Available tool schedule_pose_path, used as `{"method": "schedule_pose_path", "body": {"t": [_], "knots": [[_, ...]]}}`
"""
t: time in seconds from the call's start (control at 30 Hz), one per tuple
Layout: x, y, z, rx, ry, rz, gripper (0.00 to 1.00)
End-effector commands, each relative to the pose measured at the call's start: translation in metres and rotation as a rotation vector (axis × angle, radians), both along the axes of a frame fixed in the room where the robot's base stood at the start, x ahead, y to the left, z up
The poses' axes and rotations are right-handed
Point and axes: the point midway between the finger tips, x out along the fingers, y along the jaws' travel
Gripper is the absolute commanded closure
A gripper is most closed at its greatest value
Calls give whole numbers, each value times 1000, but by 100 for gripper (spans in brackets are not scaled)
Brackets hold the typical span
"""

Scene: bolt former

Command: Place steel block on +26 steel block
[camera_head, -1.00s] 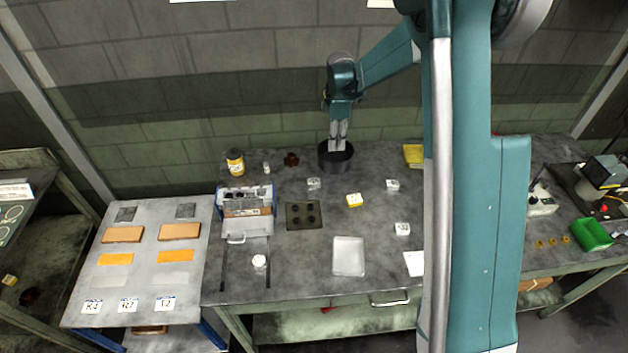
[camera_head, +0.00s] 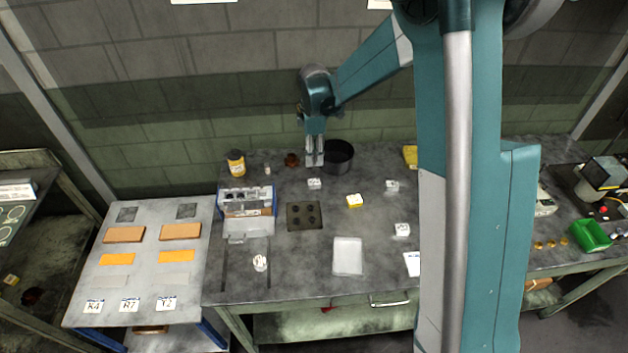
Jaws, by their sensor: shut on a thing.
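My gripper (camera_head: 315,164) points down over the back of the workbench, just left of the black pot. It is shut on a small grey piece, taken as the steel block, which barely shows between the fingertips. A small pale block (camera_head: 314,184) with a dark marking sits on the bench just below the gripper in the picture, with a small gap seeming to separate them. Two similar pale blocks stand farther right, one at the back (camera_head: 392,186) and one nearer the front (camera_head: 402,229). Their markings are too small to read, so I cannot tell which is +26.
The black round pot (camera_head: 338,157) stands close right of my gripper. A yellow jar (camera_head: 236,163) and a brown piece (camera_head: 291,160) stand left.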

Motion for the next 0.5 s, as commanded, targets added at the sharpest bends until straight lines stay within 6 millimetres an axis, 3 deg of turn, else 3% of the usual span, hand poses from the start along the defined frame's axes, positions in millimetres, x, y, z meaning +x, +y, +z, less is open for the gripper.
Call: {"method": "schedule_pose_path", "body": {"t": [0.5], "knots": [[1,0,-56,0,0,0,97]]}}
